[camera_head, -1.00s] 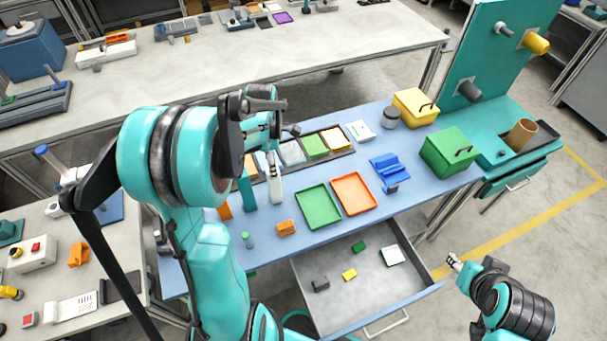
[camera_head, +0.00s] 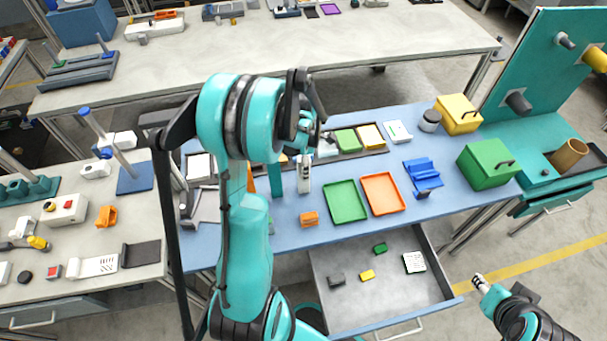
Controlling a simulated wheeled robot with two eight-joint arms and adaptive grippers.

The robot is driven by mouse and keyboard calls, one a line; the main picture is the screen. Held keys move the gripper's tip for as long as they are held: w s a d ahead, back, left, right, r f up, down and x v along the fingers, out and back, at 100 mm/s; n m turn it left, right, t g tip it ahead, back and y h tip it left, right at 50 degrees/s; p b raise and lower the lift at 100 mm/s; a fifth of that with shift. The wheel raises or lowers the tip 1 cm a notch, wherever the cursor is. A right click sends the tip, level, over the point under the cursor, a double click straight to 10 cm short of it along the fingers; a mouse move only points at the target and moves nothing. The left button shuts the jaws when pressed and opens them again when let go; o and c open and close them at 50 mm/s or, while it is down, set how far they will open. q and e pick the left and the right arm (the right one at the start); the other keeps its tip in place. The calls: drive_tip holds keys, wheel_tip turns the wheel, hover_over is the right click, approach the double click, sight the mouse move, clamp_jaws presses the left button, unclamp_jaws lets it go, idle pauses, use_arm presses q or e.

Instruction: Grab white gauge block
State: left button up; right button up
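A tall white block (camera_head: 304,180), which looks like the white gauge block, stands upright on the blue workbench (camera_head: 290,236), right of a teal upright block (camera_head: 275,179). My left gripper (camera_head: 304,148) is over the white block's upper end. The wrist hides much of it, so I cannot tell whether its fingers are open or touch the block. My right gripper (camera_head: 480,283) is low at the right, away from the bench, with its small fingertips too small to read.
A green tray (camera_head: 345,217) and an orange tray (camera_head: 383,207) lie right of the white block. An orange block (camera_head: 309,219) is in front. An open drawer (camera_head: 345,310) holds small items. Green (camera_head: 482,170) and yellow (camera_head: 462,122) boxes stand at right.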

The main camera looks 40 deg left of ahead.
use_arm(q)
clamp_jaws()
